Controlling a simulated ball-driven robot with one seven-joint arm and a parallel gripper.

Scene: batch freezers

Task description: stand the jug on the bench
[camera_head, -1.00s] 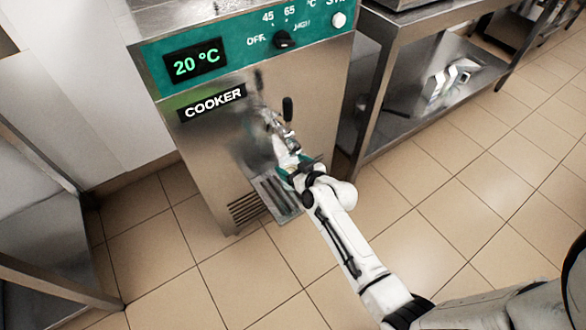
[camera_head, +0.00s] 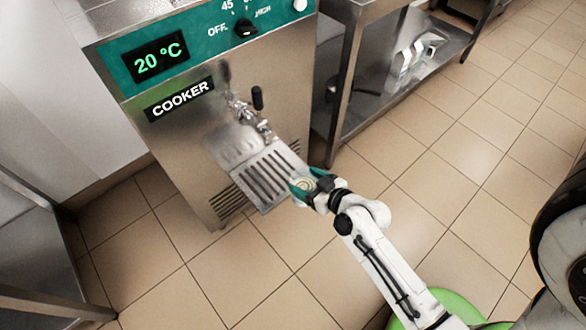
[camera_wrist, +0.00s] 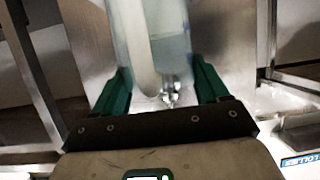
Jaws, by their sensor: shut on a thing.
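The jug (camera_wrist: 172,45) is a clear, pale vessel with a whitish handle (camera_wrist: 137,50) in the wrist view. Its lower part looks cloudy, and I cannot tell how full it is. My gripper (camera_wrist: 163,85) is shut on it, with a green finger on either side. In the head view my gripper (camera_head: 304,186) is just in front of the cooker's drip tray (camera_head: 268,178), with only a small pale part of the jug (camera_head: 302,184) showing. A steel bench (camera_head: 352,12) stands right of the cooker, its top mostly out of frame.
The cooker (camera_head: 190,125) reads 20 °C and has a tap (camera_head: 250,112) above its drip tray. Another steel bench (camera_head: 40,255) is at the left edge. Tiled floor is clear on the right.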

